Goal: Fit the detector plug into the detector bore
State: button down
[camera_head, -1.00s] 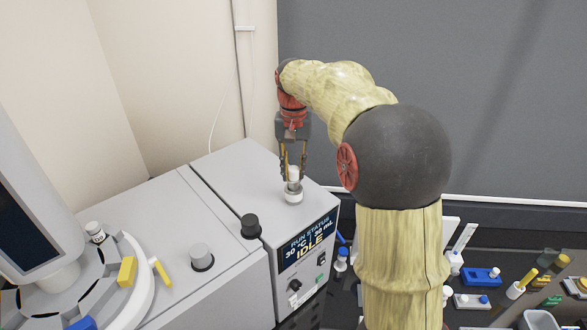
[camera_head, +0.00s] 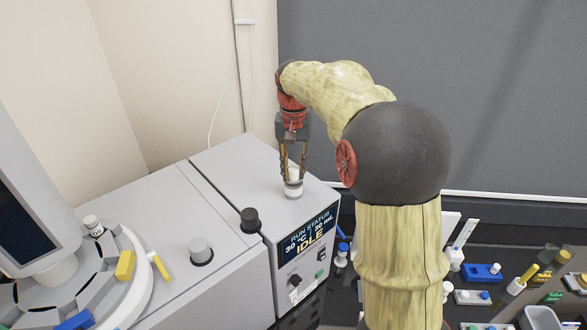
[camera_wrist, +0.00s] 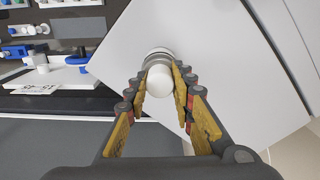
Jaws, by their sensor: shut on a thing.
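The detector plug (camera_head: 293,174), a white cylinder with a rounded end, is between the fingers of my gripper (camera_head: 293,177). In the wrist view the plug (camera_wrist: 160,80) sits between the two yellow-padded fingertips (camera_wrist: 161,76). It is roughly upright over a round light-coloured collar (camera_head: 293,192) on top of the grey instrument box, which seems to be the detector bore's seat. The plug's lower end and the bore opening are hidden, so I cannot tell how deep it sits. The collar also shows just beyond the plug in the wrist view (camera_wrist: 157,53).
The grey instrument box (camera_head: 240,170) has an IDLE display on its front. A black knob (camera_head: 250,221) and a grey knob (camera_head: 201,251) stand nearby. A carousel with coloured pieces (camera_head: 125,265) is at left. Small parts and racks (camera_head: 482,273) crowd the dark bench at right.

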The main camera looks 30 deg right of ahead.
jog(key=shift+f, duration=0.4)
jog(key=c, duration=1.6)
grip_release()
jog(key=shift+o, duration=0.9)
jog(key=shift+r, duration=0.1)
notch_tip(320, 180, up, 11)
jog(key=shift+f, duration=0.1)
jog(key=shift+r, duration=0.5)
